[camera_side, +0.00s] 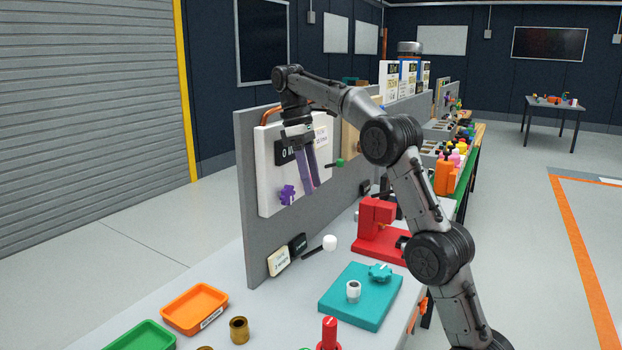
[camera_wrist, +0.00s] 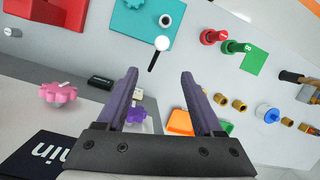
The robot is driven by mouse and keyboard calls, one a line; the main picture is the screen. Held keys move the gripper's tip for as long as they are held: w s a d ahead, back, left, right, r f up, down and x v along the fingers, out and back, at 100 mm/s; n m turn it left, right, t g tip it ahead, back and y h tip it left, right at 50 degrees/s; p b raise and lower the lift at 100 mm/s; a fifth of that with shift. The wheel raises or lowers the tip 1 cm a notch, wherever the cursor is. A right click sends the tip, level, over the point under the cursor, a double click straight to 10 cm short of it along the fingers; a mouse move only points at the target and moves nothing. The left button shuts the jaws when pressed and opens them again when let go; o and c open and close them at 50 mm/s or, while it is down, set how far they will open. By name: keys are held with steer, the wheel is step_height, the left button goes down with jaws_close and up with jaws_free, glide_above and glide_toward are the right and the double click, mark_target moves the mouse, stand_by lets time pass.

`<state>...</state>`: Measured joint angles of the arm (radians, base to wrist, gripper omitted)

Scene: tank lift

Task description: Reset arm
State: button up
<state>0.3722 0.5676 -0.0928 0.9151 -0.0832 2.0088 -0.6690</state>
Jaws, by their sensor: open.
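My gripper (camera_side: 311,190) hangs in front of the white panel (camera_side: 268,165) on the grey upright board, with its purple fingers pointing down. In the wrist view its two fingertips (camera_wrist: 159,74) are well apart, with nothing held between them. A purple star-shaped knob (camera_side: 287,195) sits low on the white panel, left of the fingers in the side view. In the wrist view this purple knob (camera_wrist: 137,116) shows partly behind the left finger. A pink knob (camera_wrist: 58,92) shows left of the fingers there. My gripper covers part of the panel's labels in the side view.
The bench below carries a white-tipped lever (camera_side: 329,243), a teal block (camera_side: 358,305), a red fixture (camera_side: 378,225), an orange tray (camera_side: 194,308), a green tray (camera_side: 142,337) and a brass cylinder (camera_side: 239,330). A green-ended handle (camera_side: 340,163) is close right of the fingers.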

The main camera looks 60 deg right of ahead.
stand_by(0.4)
steer(key=s+a+r+n+t+h, duration=0.1)
steer(key=s+a+r+t, duration=0.1)
steer(key=s+a+r, duration=0.35)
steer(key=s+a+r+n+t, duration=0.1)
steer(key=s+a+r, duration=0.1)
steer(key=s+a, duration=0.5)
steer(key=s+a+f+m+t, duration=0.2)
steer(key=s+f, duration=0.3)
steer(key=f, duration=0.4)
steer(key=s+a+f+m+t, duration=0.2)
steer(key=s+f+m+t, duration=0.1)
steer(key=s+f, duration=0.3)
steer(key=shift+a+f+t+y, duration=0.3)
steer(key=shift+a+f+y, duration=0.1)
steer(key=shift+f, duration=1)
